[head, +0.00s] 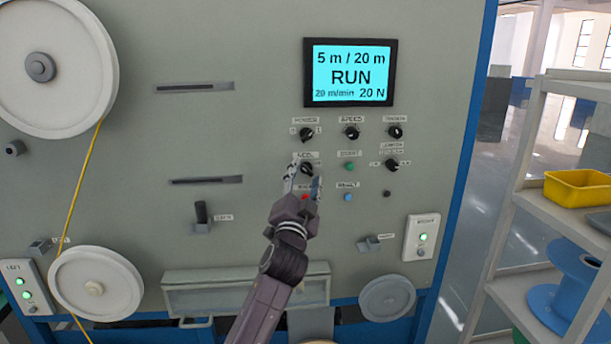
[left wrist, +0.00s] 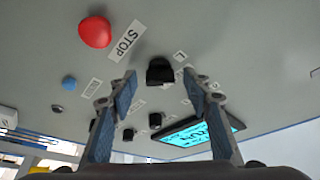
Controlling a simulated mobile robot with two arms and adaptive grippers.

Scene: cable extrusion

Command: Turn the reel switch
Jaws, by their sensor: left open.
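The reel switch (head: 306,168) is a round black knob under a small label partly reading "REEL", on the grey machine panel. My left gripper (head: 304,182) is just below and in front of it, with its fingers pointing at the panel. In the left wrist view the black knob (left wrist: 160,71) lies between the two fingertips (left wrist: 160,84). The fingers are spread and I see no contact with the knob. The lower part of the knob is close to the fingers in the head view. My right gripper is not in view.
A red stop button (left wrist: 95,32) sits close to the reel switch, and a blue button (head: 348,197) is to its right. Other black knobs (head: 352,132) are nearby. The screen (head: 349,73) reads "RUN". A shelf (head: 532,150) stands at the right.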

